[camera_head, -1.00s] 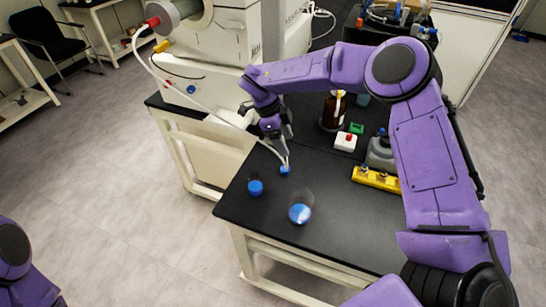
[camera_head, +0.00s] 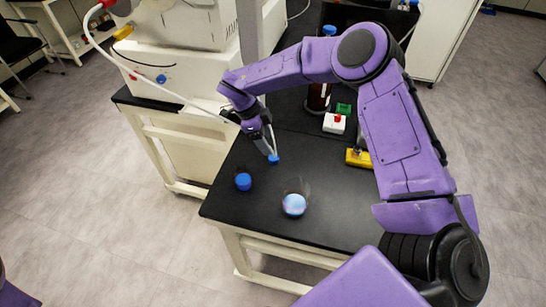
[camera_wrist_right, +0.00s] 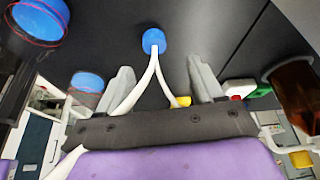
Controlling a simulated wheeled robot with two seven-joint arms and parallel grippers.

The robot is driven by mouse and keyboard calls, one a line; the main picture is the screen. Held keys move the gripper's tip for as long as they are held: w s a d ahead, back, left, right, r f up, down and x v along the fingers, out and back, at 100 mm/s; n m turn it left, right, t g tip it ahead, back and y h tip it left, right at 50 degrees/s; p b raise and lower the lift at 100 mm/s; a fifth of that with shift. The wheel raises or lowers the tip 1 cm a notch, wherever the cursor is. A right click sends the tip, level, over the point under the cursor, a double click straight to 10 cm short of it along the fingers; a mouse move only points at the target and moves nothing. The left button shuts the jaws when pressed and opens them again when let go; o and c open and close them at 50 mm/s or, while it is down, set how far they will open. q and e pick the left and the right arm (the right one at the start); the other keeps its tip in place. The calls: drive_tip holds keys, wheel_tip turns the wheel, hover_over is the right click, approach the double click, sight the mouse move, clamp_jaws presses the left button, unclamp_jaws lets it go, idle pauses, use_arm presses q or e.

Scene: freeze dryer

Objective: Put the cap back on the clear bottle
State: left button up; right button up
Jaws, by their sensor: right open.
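A blue cap (camera_head: 273,159) with white tubing rising from it is on the black table (camera_head: 255,209). It also shows in the right wrist view (camera_wrist_right: 153,41), with two white tube strands running toward my gripper. My right gripper (camera_head: 266,143) is just above and beside this cap, pointing down. Its fingers (camera_wrist_right: 163,80) are apart, with the strands between them and no cap in their grip. A clear, rounded vessel (camera_head: 294,204) with pale blue showing in it stands nearer the front edge. Another blue-topped item (camera_head: 243,181) is at the left edge. My left gripper is out of view.
A brown bottle (camera_head: 318,97), a white box with a red button (camera_head: 334,123), a green item (camera_head: 343,108) and a yellow block (camera_head: 358,157) are behind or right of the gripper. The white machine (camera_head: 160,69) stands at back left. The front table middle is clear.

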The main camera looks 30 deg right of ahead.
sight(274, 157)
drive_tip(key=shift+s+d+f, duration=0.1)
drive_tip(key=shift+d+f, duration=0.05)
drive_tip(key=shift+f, duration=0.5)
drive_tip(key=shift+s+f+p, duration=0.2)
drive_tip(key=shift+f+p, duration=0.1)
drive_tip(key=shift+p, duration=0.05)
drive_tip(key=x, duration=0.2)
drive_tip(key=p+x, duration=0.1)
drive_tip(key=shift+s+a+f, duration=0.1)
drive_tip(key=shift+a+f, duration=0.15)
drive_tip(key=shift+f, duration=0.25)
drive_tip(key=shift+d+f, duration=0.1)
drive_tip(key=shift+f, duration=0.2)
drive_tip(key=shift+s, duration=0.1)
drive_tip(key=shift+c, duration=0.4)
drive_tip(key=c, duration=1)
